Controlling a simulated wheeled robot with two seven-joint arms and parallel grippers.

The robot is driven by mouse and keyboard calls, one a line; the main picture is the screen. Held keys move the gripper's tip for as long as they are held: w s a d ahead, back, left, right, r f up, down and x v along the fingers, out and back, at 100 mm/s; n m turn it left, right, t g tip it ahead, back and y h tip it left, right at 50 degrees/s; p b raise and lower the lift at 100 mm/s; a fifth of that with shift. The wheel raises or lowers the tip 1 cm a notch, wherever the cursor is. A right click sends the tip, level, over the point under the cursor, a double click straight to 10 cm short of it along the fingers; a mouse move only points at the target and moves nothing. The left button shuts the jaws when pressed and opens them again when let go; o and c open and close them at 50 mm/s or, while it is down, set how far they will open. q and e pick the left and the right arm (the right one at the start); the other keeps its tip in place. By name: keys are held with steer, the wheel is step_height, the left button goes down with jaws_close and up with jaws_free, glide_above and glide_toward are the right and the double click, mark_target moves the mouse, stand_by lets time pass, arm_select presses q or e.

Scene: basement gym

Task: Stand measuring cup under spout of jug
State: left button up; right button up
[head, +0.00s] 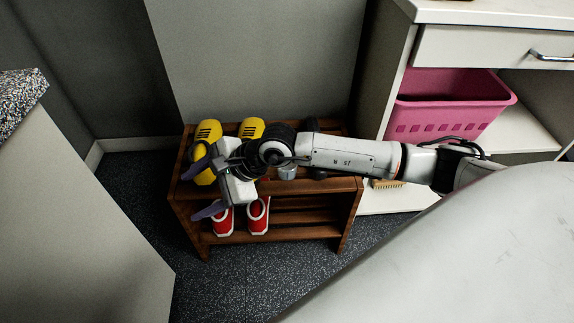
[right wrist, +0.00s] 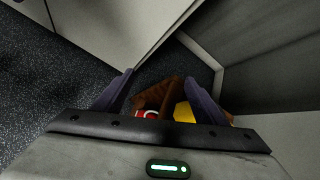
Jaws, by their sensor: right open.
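My right gripper (head: 204,188) is open, with its two purple-grey fingers apart at the left end of the wooden rack. In the right wrist view the fingers (right wrist: 160,98) are spread, with nothing seen held between them. A small grey, rounded item (head: 288,172) shows just below my right forearm at the rack; I cannot tell whether it is the measuring cup. No jug or spout can be made out in either view. My arm hides part of the rack top. My left gripper is not in view.
The wooden rack (head: 305,231) holds yellow shoes (head: 207,131) on top and red-and-white shoes (head: 258,215) below. A pink basket (head: 447,103) sits in the white shelf unit at right. A speckled counter (head: 18,92) stands at left. Dark floor (head: 130,190) is open between counter and rack.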

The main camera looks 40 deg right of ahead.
steer(key=d+f+n+g+h, duration=0.1)
steer(key=d+n+h, duration=0.5)
steer(key=d, duration=0.5)
steer(key=n+g+h, duration=0.1)
steer(key=n+h, duration=0.3)
steer(key=n, duration=0.3)
glide_above(287, 168)
steer(key=s+a, duration=0.2)
steer(key=s, duration=0.1)
step_height(287, 168, down, 2)
steer(key=shift+f, duration=0.1)
steer(key=b+x, duration=0.2)
steer(key=x, duration=0.3)
steer(key=shift+s+f, duration=0.1)
steer(key=shift+f, duration=0.25)
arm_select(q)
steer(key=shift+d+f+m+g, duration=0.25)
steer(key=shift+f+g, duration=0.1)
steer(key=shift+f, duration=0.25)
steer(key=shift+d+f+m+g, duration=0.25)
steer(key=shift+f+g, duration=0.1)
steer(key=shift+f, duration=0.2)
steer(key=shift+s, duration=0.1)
arm_select(e)
steer(key=shift+r, duration=0.1)
steer(key=c, duration=1.2)
